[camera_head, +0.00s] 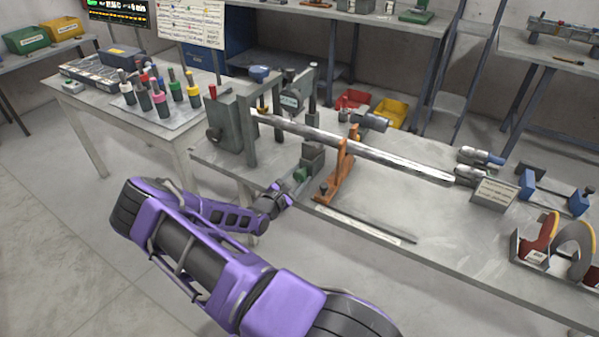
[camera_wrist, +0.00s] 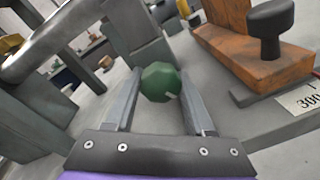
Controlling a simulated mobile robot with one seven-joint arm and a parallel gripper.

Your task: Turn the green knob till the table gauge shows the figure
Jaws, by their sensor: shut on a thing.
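The green knob (camera_wrist: 160,83) sits between the two fingers of my gripper (camera_wrist: 160,92) in the wrist view, and a small pale mark shows on its lower right. In the head view the knob (camera_head: 300,175) is at the front of a grey block at the workbench's near edge. My gripper (camera_head: 284,190) reaches it from the front left and is shut on it. A white label (camera_wrist: 306,98) reading 300, with a red line beside it, lies right of the knob in the wrist view. I cannot make out a gauge reading.
An orange stand (camera_head: 343,166) with a black-topped screw is close right of the knob. A long metal shaft (camera_head: 360,148) runs above, from a grey housing (camera_head: 231,124) to the right. A thin rod (camera_head: 365,224) lies along the near bench edge. The floor in front is clear.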

